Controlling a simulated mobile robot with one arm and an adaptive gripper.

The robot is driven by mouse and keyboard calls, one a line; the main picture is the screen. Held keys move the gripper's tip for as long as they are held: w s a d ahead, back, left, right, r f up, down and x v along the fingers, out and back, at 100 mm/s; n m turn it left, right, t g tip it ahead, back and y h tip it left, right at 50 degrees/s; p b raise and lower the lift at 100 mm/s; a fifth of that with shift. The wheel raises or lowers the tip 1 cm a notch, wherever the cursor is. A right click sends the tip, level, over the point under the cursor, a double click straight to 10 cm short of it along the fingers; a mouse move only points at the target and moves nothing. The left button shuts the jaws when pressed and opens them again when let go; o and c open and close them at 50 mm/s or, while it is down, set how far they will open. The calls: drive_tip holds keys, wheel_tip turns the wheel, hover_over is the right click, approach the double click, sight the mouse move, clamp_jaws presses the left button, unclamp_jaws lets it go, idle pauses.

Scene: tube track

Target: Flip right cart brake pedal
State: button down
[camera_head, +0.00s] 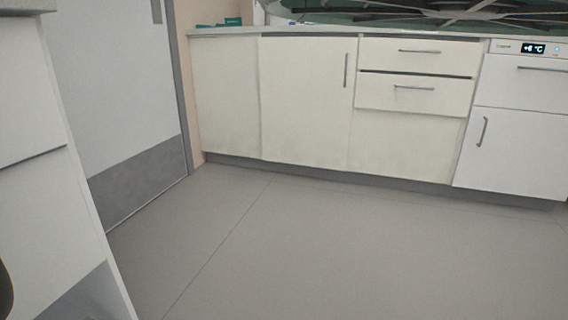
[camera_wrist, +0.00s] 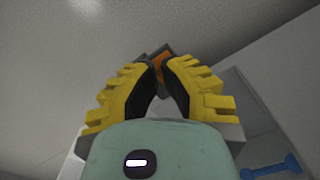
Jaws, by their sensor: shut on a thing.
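In the wrist view my gripper (camera_wrist: 161,70) has yellow ribbed fingers with dark pads, and its fingertips are close together. It is shut on a small orange-and-dark part (camera_wrist: 162,60), which shows between and just beyond the fingertips. Most of this part is hidden by the fingers, and I cannot tell whether it is the right cart brake pedal. The cart as a whole is not recognisable in either view. My gripper is not in the head view.
The head view shows clear grey floor (camera_head: 330,240), white cabinets (camera_head: 305,105) along the back, a door (camera_head: 125,90) at the left and a white unit (camera_head: 45,190) at the near left. A blue bar-shaped thing (camera_wrist: 272,169) is at the wrist view's lower right.

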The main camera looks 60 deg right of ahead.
drive_tip(key=shift+d+f, duration=0.1)
drive_tip(key=shift+f, duration=0.15)
drive_tip(key=shift+r, duration=0.1)
wheel_tip(320, 180, up, 7)
drive_tip(key=p, duration=0.7)
